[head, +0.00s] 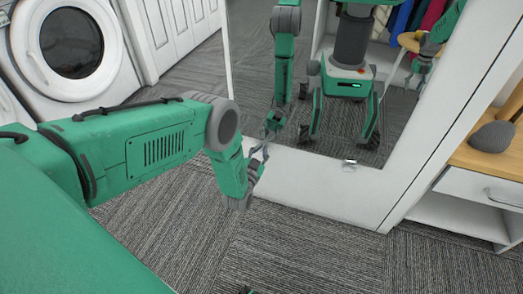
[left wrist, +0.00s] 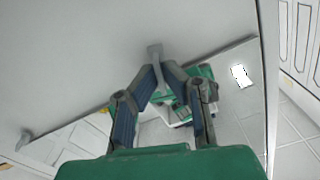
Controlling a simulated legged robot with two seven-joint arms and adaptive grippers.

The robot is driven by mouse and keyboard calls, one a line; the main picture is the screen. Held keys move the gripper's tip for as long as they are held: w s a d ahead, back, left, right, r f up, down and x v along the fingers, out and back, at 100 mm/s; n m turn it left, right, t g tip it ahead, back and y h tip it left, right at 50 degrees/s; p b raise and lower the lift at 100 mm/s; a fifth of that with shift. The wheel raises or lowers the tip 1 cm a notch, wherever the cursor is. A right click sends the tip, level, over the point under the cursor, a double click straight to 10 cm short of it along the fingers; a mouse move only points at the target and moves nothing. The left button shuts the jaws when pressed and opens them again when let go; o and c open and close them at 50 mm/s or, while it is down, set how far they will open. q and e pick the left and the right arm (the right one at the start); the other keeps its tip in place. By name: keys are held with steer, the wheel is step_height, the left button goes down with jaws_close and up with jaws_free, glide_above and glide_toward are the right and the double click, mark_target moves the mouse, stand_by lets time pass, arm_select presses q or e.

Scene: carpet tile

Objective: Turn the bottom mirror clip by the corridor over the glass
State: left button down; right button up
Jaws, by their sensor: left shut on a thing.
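The mirror (head: 330,120) stands in a white frame and reflects my body. My left gripper (head: 262,152) is at the bottom rail of the frame, near its left end. In the left wrist view my left gripper (left wrist: 157,66) is shut on a small grey clip (left wrist: 154,49) at the edge between rail and glass. The fingertips partly cover this clip, so I cannot tell how far it lies over the glass. A second bottom clip (head: 349,164) sits farther right and also shows in the left wrist view (left wrist: 24,138).
A wood-topped unit (head: 485,155) with a drawer and a grey stone (head: 492,136) stands at the right.

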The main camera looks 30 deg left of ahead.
arm_select(q)
steer(key=shift+s+d+f+n, duration=0.1)
steer(key=shift+f+n, duration=0.05)
steer(key=shift+n, duration=0.65)
steer(key=shift+s+f+n, duration=0.1)
steer(key=shift+f+n, duration=0.05)
steer(key=shift+n, duration=0.65)
steer(key=c, duration=1.7)
jaws_free()
steer(key=shift+f, duration=0.1)
steer(key=shift+r, duration=0.2)
steer(key=v, duration=1.2)
steer(key=shift+w, duration=0.1)
